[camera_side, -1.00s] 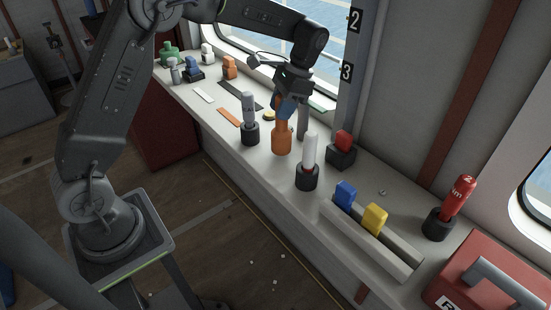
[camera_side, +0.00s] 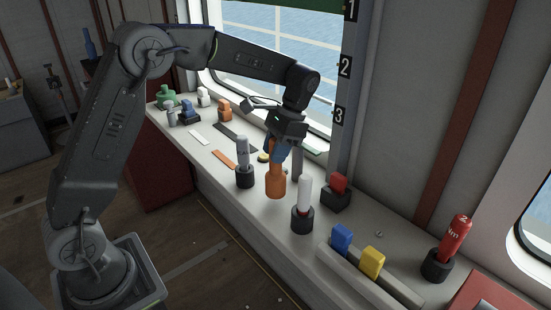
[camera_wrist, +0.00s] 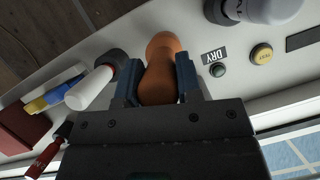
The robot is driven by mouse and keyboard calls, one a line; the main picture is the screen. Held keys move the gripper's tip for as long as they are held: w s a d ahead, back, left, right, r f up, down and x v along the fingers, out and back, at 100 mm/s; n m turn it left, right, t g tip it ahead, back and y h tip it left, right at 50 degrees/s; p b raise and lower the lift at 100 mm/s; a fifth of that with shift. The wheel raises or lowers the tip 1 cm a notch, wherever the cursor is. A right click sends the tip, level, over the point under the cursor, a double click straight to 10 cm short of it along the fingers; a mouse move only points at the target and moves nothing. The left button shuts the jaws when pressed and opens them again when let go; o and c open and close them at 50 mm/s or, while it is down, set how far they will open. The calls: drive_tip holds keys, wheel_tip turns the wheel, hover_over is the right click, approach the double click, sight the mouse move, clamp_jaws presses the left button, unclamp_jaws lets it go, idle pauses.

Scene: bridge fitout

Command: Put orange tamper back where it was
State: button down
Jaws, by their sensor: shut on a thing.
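The orange tamper (camera_side: 276,182) is upright, a bottle-like shape with a wide lower end and a narrower neck. My gripper (camera_side: 280,150) is shut on its upper part from above. In the wrist view the orange tamper (camera_wrist: 161,65) sits between the two blue fingers of my gripper (camera_wrist: 158,82). Its lower end is at or just above the counter (camera_side: 212,143); I cannot tell whether it touches. An orange strip (camera_side: 224,159) lies flat on the counter to the left of the tamper.
A grey-topped tool in a black holder (camera_side: 244,165) stands close left of the tamper, and a white one (camera_side: 304,200) close right. A red block in a black base (camera_side: 338,188) is behind right. Blue (camera_side: 342,238) and yellow (camera_side: 372,262) blocks sit in a rail nearer the front.

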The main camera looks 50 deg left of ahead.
drive_tip(key=shift+f, duration=1.25)
drive_tip(key=c, duration=0.8)
unclamp_jaws()
drive_tip(key=v, duration=1.2)
